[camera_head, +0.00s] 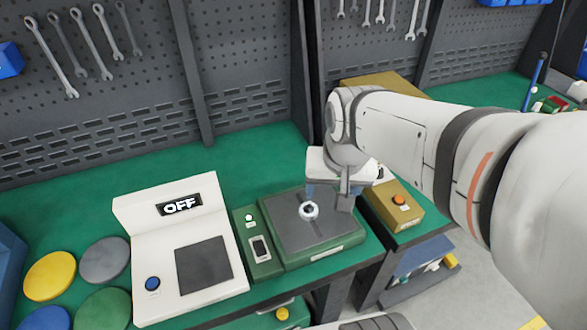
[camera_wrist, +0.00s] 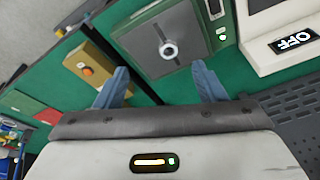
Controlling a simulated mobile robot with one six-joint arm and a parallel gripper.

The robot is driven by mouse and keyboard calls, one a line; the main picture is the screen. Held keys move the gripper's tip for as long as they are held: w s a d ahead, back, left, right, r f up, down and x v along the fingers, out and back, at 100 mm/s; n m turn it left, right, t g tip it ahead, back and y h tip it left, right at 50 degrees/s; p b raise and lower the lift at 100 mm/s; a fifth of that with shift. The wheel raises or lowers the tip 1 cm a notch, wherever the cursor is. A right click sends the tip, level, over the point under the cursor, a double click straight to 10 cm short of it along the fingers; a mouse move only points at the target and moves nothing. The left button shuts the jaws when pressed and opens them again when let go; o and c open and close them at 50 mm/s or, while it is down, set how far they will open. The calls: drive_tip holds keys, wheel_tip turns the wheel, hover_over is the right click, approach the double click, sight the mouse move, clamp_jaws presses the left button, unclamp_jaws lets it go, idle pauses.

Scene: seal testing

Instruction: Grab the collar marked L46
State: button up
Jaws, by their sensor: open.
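A small white ring-shaped collar (camera_head: 309,211) lies on the dark plate of a green device (camera_head: 325,255). No L46 marking can be read on it. The wrist view shows the collar (camera_wrist: 168,49) as a ring with a dark hole, beyond my fingertips. My gripper (camera_head: 328,196) is just behind and to the right of the collar in the head view, and one finger partly covers the plate. In the wrist view my gripper (camera_wrist: 160,80) has its two blue fingers spread wide with nothing between them. The collar appears apart from both fingers.
A white box reading OFF (camera_head: 185,240) stands left of the green device. A yellow box with an orange button (camera_head: 398,203) stands right of it. Coloured discs (camera_head: 50,275) lie at the left. A pegboard with wrenches (camera_head: 85,45) rises behind.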

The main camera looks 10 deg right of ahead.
drive_tip(key=shift+o, duration=0.9)
drive_tip(key=w+f+m+g+b, duration=0.1)
drive_tip(key=w+f+m+b, duration=0.1)
drive_tip(key=w+f+m, duration=0.3)
drive_tip(key=w+f, duration=0.2)
drive_tip(key=w, duration=0.1)
drive_tip(key=shift+w, duration=0.3)
drive_tip(key=m+g+b, duration=0.2)
drive_tip(key=m, duration=0.4)
hover_over(309, 209)
drive_tip(key=f, duration=1)
drive_tip(key=shift+w+a+f, duration=0.15)
drive_tip(key=shift+a, duration=0.2)
drive_tip(key=f, duration=0.2)
drive_tip(key=f+p, duration=0.1)
drive_tip(key=f, duration=0.4)
drive_tip(key=shift+d+f+p, duration=0.25)
drive_tip(key=shift+d+p, duration=0.05)
drive_tip(key=shift+p, duration=0.1)
drive_tip(key=shift+r, duration=0.1)
drive_tip(key=c, duration=1.3)
